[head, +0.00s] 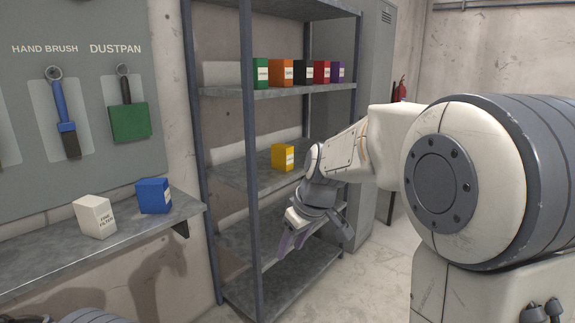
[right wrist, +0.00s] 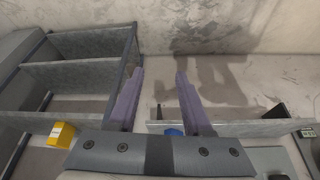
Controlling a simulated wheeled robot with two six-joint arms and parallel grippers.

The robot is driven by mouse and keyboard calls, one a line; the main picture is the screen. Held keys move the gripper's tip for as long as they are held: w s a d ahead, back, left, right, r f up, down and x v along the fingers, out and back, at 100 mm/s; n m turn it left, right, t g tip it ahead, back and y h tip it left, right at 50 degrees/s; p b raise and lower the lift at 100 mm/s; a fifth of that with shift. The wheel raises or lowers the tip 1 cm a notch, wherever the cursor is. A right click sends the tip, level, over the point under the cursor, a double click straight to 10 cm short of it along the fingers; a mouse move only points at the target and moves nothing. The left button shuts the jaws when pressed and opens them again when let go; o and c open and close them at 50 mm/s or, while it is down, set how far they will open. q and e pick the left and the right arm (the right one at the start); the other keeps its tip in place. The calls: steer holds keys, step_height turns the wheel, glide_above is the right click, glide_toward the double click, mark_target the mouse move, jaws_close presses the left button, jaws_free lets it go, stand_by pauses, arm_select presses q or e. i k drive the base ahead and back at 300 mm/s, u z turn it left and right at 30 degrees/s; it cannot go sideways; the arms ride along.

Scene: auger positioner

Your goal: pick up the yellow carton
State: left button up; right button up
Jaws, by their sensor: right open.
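The yellow carton (head: 281,157) stands upright on the middle shelf of the metal rack in the head view, with a white label on one face. It also shows at the lower left of the right wrist view (right wrist: 62,134), left of the fingers and partly cut off by the gripper body. My right gripper (head: 292,243) is below and to the right of the carton in the head view, apart from it. Its purple fingers are spread with nothing between them in the right wrist view (right wrist: 160,78). My left gripper is not in view.
The rack (head: 249,150) has upright posts near the carton. Several coloured cartons (head: 302,72) stand in a row on its upper shelf. A wall shelf (head: 40,248) at left holds a white carton (head: 95,216) and a blue carton (head: 154,195). The yellow carton's shelf is otherwise clear where visible.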

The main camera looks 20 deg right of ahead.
mark_target(282, 155)
steer(key=z, duration=1.55)
steer(key=i, duration=1.4)
steer(key=u, duration=0.5)
steer(key=i, duration=0.6)
steer(key=u, duration=1.3)
steer(key=i, duration=0.8)
steer(key=u, duration=0.1)
